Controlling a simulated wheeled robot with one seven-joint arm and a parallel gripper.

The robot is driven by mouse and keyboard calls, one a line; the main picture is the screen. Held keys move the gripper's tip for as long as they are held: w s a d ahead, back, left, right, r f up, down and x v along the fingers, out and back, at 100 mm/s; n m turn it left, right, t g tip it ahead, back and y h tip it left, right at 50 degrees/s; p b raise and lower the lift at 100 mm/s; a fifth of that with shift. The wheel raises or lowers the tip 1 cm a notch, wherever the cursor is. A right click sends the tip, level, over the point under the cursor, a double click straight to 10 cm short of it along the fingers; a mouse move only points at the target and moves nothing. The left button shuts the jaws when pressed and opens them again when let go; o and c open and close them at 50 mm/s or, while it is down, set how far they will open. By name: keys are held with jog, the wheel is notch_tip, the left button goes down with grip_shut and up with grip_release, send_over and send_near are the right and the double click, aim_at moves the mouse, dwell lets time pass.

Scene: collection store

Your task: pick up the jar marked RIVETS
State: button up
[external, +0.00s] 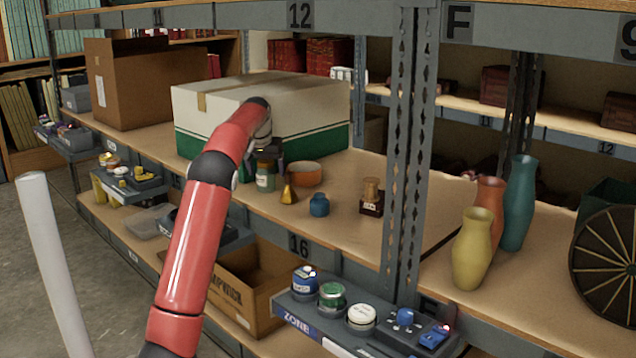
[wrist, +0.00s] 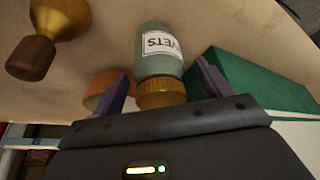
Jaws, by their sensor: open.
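The jar marked RIVETS (external: 265,182) stands on the middle shelf board, in front of the white and green box. In the wrist view this pale green jar (wrist: 157,52) appears upside down, with a gold ribbed lid and a white label of which "VETS" shows. My gripper (wrist: 163,88) is open, with a dark finger on each side of the lid. I cannot tell whether either finger touches it. In the external view my gripper (external: 266,155) is over the jar's top and partly hidden by my red arm.
Close to the jar are a brass bell-like piece (external: 288,193), an orange bowl (external: 306,174) and the large white and green box (external: 310,115). A blue pot (external: 319,205) and a small wooden-topped object (external: 371,200) stand farther right. A metal upright (external: 408,160) divides the shelf.

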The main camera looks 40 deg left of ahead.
jog(key=shift+f, duration=0.2)
jog(key=c, duration=1)
jog(key=shift+r, duration=0.1)
jog(key=shift+c, duration=0.7)
jog(key=shift+r, duration=0.1)
